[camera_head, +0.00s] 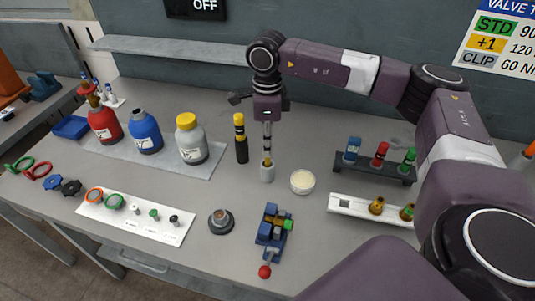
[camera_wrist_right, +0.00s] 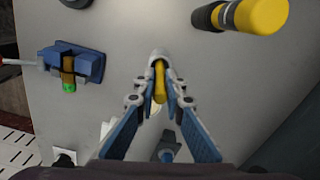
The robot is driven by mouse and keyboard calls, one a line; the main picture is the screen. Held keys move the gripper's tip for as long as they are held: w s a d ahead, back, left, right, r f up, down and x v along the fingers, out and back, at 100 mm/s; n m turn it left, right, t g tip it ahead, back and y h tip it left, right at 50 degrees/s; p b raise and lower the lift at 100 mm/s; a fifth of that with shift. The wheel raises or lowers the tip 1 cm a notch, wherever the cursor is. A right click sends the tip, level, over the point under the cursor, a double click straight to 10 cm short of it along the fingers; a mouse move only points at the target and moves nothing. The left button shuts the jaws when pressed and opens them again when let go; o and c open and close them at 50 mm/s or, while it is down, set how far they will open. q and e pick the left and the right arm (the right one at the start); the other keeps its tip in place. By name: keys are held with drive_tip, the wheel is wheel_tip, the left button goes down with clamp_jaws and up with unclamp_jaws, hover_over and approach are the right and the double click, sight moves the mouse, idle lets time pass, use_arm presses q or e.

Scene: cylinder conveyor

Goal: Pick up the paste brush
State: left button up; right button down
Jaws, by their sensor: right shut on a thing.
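The paste brush shows as a yellow piece (camera_head: 267,162) rising from a small pale grey cup (camera_head: 267,174) near the middle of the bench. My right gripper (camera_head: 267,153) points straight down over the cup, with its fingertips at the yellow piece. In the right wrist view, the yellow piece (camera_wrist_right: 160,80) lies between the fingertips (camera_wrist_right: 160,97), and my right gripper is shut on it. The brush's lower part is hidden in the cup. My left gripper is not in view.
A black and yellow cylinder (camera_head: 241,140) stands close left of the gripper. A round tin of cream-coloured paste (camera_head: 303,182) sits to the right of the cup. A blue vise (camera_head: 272,238) is in front. Bottles stand on a mat at left; small racks stand at right.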

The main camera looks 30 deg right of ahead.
drive_tip(key=shift+r, duration=0.15)
wheel_tip(320, 180, up, 11)
drive_tip(key=b, duration=0.3)
drive_tip(key=shift+r, duration=0.2)
wheel_tip(320, 180, up, 8)
drive_tip(key=p, duration=0.1)
drive_tip(key=shift+r, duration=0.15)
drive_tip(key=shift+a, duration=0.1)
